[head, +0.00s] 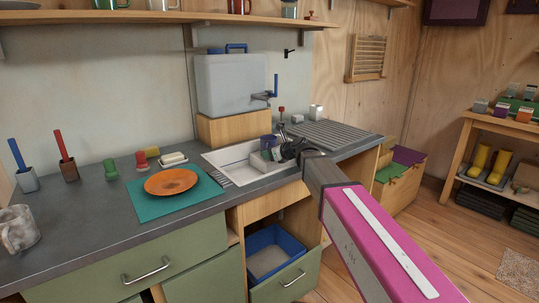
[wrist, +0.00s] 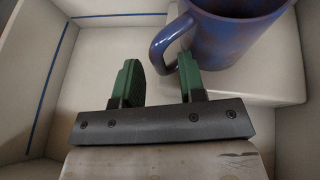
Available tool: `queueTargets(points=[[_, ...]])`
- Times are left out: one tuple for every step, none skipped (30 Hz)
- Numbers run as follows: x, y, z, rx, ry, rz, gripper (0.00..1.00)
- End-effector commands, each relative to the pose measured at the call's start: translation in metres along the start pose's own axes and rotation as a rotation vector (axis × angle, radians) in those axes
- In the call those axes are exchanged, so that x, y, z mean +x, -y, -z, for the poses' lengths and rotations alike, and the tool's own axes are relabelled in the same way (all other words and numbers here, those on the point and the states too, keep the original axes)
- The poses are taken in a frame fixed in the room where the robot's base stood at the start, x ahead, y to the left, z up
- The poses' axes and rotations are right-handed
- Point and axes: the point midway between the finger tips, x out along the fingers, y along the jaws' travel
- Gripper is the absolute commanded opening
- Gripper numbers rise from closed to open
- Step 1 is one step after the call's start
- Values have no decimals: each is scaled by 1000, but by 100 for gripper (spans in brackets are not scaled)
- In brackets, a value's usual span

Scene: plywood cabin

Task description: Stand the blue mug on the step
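The blue mug (wrist: 235,40) is in the sink (head: 224,160), close in front of my gripper (wrist: 158,64). In the wrist view it stands on a pale block (wrist: 285,88), its handle toward the fingers and its top cut off by the frame. My gripper is open, with green fingers. The handle's lower part lies between them, near the right finger; I cannot tell whether they touch. In the head view the mug (head: 267,141) shows small behind my gripper. I cannot tell for sure which surface is the step; a wooden riser (head: 232,131) stands behind the sink.
A grey water container (head: 230,84) with a blue tap sits on the riser. A ribbed drainer (head: 335,135) lies right of the sink. A plate (head: 171,181) on a teal mat (head: 150,208) is at left. An open drawer (head: 287,282) juts out below.

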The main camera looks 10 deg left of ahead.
Motion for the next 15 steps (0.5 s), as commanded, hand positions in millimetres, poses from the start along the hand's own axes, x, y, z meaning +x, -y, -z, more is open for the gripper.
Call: queueTargets(points=[[0,0,0,0,0,0,37],[0,0,0,0,0,0,37],[0,0,0,0,0,0,37],[0,0,-1,0,0,0,37],[-1,0,-2,0,0,0,37],[-3,0,-2,0,0,0,37],[-6,0,-2,0,1,1,37],[-9,-1,-2,0,1,1,37],[-14,-1,-2,0,1,2,37],[-19,-1,-2,0,1,2,37],[-24,-2,-1,0,1,2,37],[-32,-2,-1,0,1,1,37],[-38,-2,-1,0,1,2,37],[-45,-2,-1,0,1,2,37],[-53,-2,-1,0,1,3,37]])
